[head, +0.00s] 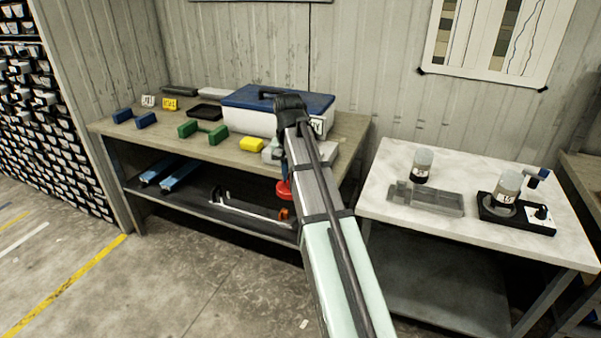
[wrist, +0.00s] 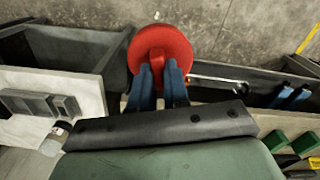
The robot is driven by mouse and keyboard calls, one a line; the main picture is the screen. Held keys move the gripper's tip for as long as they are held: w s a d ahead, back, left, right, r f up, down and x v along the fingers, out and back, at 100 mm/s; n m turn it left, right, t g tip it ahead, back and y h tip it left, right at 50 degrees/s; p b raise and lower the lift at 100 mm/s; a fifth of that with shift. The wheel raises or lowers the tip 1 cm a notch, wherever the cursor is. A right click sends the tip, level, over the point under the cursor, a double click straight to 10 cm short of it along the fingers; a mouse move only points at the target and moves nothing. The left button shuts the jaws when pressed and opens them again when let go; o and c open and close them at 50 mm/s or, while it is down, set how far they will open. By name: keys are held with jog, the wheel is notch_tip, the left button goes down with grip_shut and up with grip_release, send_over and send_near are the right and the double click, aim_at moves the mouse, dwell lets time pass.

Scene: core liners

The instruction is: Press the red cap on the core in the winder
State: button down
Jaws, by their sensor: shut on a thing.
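The red cap (head: 284,190) is a round red disc, held low in front of the wooden bench. My gripper (head: 287,172) is shut on it; the arm hides part of the grip. In the wrist view, the red cap (wrist: 160,52) shows between and beyond the two blue fingertips (wrist: 160,78), clear of any surface. On the white table at right, a black device (head: 545,228) with a blue handle (head: 538,176) carries an upright clear cylinder (head: 508,186) with a label. I cannot tell for certain whether this is the winder and its core. The cap is well left of it.
A grey tray (head: 428,201) and another labelled cylinder (head: 422,166) share the white table (head: 385,170). Floor is open at front left.

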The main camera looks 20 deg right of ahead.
jog(key=s+d+r+m, duration=0.2)
jog(key=s+d+m, duration=0.5)
jog(key=d, duration=1.6)
jog(key=s+d+r+m, duration=0.2)
jog(key=s+d+m, duration=0.5)
jog(key=d, duration=1.7)
jog(key=s+d+r+m, duration=0.3)
jog(key=s+d+m, duration=0.4)
jog(key=d, duration=1.7)
jog(key=shift+s+m, duration=0.4)
jog(key=shift+s, duration=0.5)
jog(key=shift+f, duration=2.4)
jog(key=shift+f, duration=1.25)
